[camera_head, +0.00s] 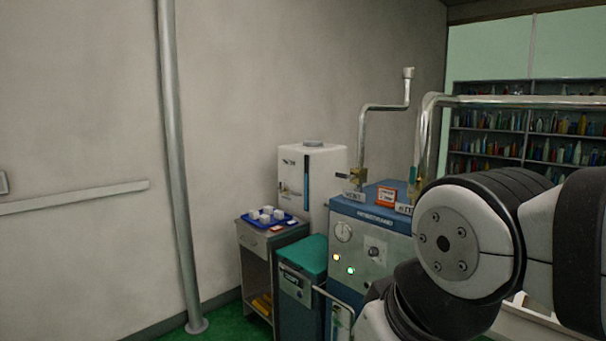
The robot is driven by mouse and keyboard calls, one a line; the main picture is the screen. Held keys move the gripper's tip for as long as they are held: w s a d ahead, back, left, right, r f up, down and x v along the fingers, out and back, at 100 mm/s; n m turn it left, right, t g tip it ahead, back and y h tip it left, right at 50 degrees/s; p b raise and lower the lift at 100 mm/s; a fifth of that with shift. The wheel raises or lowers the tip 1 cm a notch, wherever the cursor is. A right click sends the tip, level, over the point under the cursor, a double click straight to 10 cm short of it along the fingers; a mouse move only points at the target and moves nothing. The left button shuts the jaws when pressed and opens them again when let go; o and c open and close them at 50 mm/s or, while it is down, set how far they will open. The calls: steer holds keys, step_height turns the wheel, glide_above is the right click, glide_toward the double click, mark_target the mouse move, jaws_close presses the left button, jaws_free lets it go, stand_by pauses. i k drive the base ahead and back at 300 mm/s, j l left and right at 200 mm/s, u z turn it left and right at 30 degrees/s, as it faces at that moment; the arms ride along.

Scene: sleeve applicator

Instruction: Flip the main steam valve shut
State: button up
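A blue and grey machine (350,270) stands right of centre, with a gauge and lit lamps on its front. A thin pipe (362,132) rises from its top, and a small brass valve (357,175) with a dark handle pointing left sits at its foot. Another label (404,209), partly covered by my arm, sits there. I cannot tell which valve is the main steam valve. My gripper is out of view.
A white tank (313,185) stands behind the machine. A small cabinet (262,246) bears a blue tray (250,221) with white cups. A teal-topped bin (303,256) stands between. An orange sign (386,197) is on the machine. Green floor shows at lower left.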

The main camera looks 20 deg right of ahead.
mark_target(413, 169)
steer(key=z, duration=0.95)
steer(key=i+j, duration=0.1)
steer(key=i, duration=0.35)
steer(key=i+j+z, duration=0.15)
steer(key=i, duration=0.25)
